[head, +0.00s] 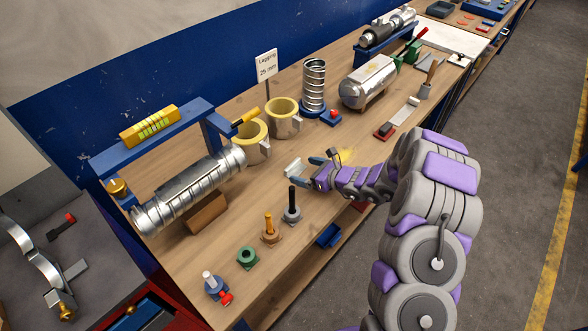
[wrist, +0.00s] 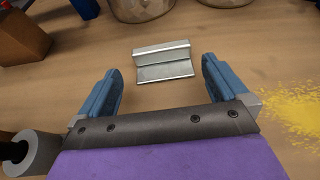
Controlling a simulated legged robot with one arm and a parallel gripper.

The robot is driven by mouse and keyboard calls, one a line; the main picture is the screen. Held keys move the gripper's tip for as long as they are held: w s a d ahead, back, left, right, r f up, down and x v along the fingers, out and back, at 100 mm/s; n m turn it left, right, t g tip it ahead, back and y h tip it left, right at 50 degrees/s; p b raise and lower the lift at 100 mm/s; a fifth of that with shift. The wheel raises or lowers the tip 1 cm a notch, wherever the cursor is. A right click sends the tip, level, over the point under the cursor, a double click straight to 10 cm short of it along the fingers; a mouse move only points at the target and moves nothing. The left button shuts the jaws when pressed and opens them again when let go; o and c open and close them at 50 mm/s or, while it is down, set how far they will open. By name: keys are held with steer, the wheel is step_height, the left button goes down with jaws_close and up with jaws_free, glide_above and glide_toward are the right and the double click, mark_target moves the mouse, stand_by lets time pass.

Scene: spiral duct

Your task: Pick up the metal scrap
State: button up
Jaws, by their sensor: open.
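The metal scrap (wrist: 163,63) is a small bent piece of shiny silver sheet lying on the wooden bench. In the wrist view it lies just beyond my open fingertips, roughly centred between them. In the head view the scrap (head: 294,167) shows just left of my gripper (head: 318,169).
Yellow-lined metal cups (head: 283,119) stand behind the scrap. A ribbed silver duct (head: 190,190) on a wooden block is to the left. A black-topped post (head: 292,204) stands in front. A yellow patch (wrist: 295,112) lies right of my gripper. Bare wood surrounds the scrap.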

mark_target(294, 165)
steer(key=shift+w+a+f, duration=0.15)
steer(key=shift+w+a, duration=0.1)
steer(key=shift+a, duration=0.35)
steer(key=x, duration=0.2)
steer(key=b+x, duration=0.1)
steer(key=shift+w+a, duration=0.2)
steer(key=shift+w, duration=0.25)
steer(key=shift+w+a, duration=0.25)
steer(key=shift+a, duration=0.2)
steer(key=shift+c, duration=0.5)
steer(key=c, duration=0.7)
